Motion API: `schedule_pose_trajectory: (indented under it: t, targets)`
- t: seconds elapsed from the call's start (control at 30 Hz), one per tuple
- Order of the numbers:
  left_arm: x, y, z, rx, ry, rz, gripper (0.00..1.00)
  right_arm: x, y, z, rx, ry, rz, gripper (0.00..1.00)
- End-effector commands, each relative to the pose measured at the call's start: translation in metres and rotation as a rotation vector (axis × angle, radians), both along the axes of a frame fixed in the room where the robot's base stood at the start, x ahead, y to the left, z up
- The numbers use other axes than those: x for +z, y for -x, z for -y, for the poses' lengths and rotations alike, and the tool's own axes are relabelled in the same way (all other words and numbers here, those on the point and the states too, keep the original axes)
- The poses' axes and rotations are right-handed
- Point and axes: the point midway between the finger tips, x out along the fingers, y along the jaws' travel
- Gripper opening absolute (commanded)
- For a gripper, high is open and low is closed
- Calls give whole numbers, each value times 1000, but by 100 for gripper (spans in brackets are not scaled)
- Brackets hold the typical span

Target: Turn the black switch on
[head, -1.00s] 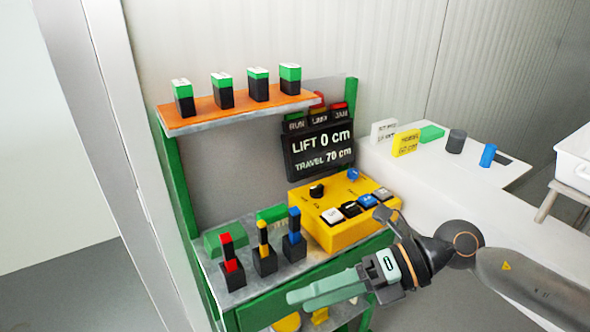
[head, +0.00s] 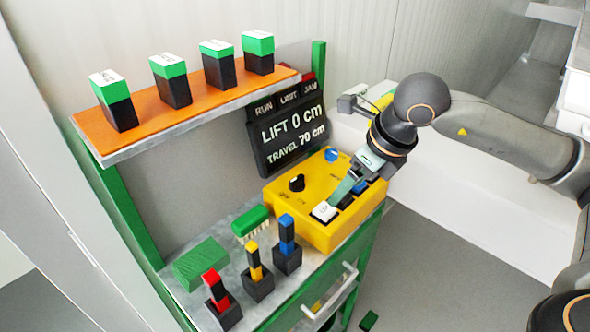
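The yellow control box (head: 312,231) stands on the right end of the grey bench. A round black knob (head: 297,183) is on its upper left face, with small unreadable marks beside it. Along its front edge are a white button (head: 323,212), a black button (head: 346,201) and a blue button, partly behind my gripper. My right gripper (head: 337,197) points down at this row, its tips close to the white and black buttons. I cannot tell whether it touches one, or how far apart its fingers are. My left gripper is not in view.
A dark display (head: 285,130) reads "LIFT 0 cm" and "TRAVEL 70 cm". An orange shelf (head: 137,128) holds several green-topped black blocks. Red, yellow and blue levers (head: 287,242) stand on the bench front. A small green block (head: 369,320) lies on the floor.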

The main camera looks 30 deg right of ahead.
Motion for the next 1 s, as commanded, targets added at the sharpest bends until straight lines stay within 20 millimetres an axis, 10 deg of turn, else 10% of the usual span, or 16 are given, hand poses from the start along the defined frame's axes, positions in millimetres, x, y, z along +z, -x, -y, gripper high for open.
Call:
schedule_pose_trajectory:
  t: [0.57, 1.0]
  targets:
    - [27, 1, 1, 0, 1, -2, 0, 2, -98, -37, 4, -3, -2, 80]
    - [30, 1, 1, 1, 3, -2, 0, -46, -115, -42, 3, -2, -2, 80]
